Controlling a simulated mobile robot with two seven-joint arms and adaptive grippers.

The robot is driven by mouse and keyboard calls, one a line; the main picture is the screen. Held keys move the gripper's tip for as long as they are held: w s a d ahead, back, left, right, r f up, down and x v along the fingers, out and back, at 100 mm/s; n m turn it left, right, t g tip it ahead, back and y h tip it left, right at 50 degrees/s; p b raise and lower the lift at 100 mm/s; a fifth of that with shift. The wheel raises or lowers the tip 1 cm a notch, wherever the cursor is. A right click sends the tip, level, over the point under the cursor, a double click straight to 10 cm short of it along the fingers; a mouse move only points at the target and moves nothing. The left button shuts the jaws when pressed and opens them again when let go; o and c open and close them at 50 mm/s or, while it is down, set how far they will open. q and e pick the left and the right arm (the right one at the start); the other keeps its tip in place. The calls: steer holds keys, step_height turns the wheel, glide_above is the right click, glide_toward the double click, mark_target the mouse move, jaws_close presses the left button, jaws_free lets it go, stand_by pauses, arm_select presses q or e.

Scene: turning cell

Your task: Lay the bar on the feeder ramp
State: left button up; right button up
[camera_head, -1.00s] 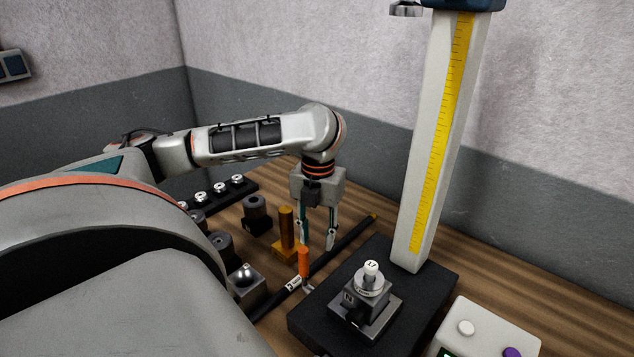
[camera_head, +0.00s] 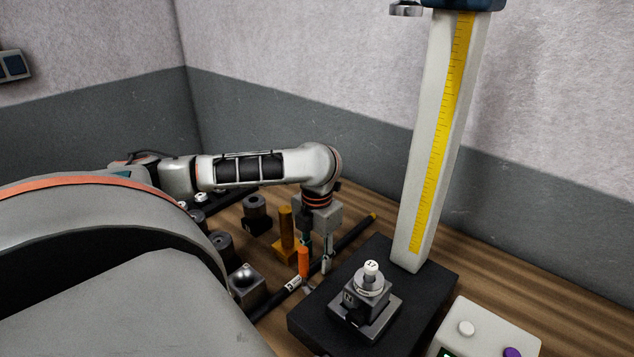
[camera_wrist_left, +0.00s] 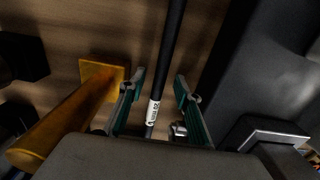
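The bar (camera_head: 348,236) is long and dark with a yellow-brown far end and a white label. It lies slantwise on the wooden bench, beside the black base plate. My left gripper (camera_head: 315,268) points down over the bar, next to an orange upright piece. In the left wrist view the bar (camera_wrist_left: 168,62) runs between the two parted green-lined fingers of my left gripper (camera_wrist_left: 160,100), with a gap on each side. The white label (camera_wrist_left: 153,112) sits between the fingertips. My right gripper is not in view. I cannot make out a feeder ramp.
A height gauge column (camera_head: 440,150) rises from a black base plate (camera_head: 310,320) right of the bar. A brass post (camera_head: 286,226), an orange handle (camera_head: 303,262), dark cylinders (camera_head: 255,210) and a block with a steel ball (camera_head: 245,280) stand close on the left.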

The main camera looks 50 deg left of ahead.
mark_target(317, 261)
arm_select(q)
steer(key=shift+f, duration=0.3)
jaws_close()
steer(key=shift+r, duration=0.1)
steer(key=shift+w+a+r, duration=0.1)
steer(key=shift+r, duration=0.35)
step_height(317, 261, up, 19)
stand_by(0.4)
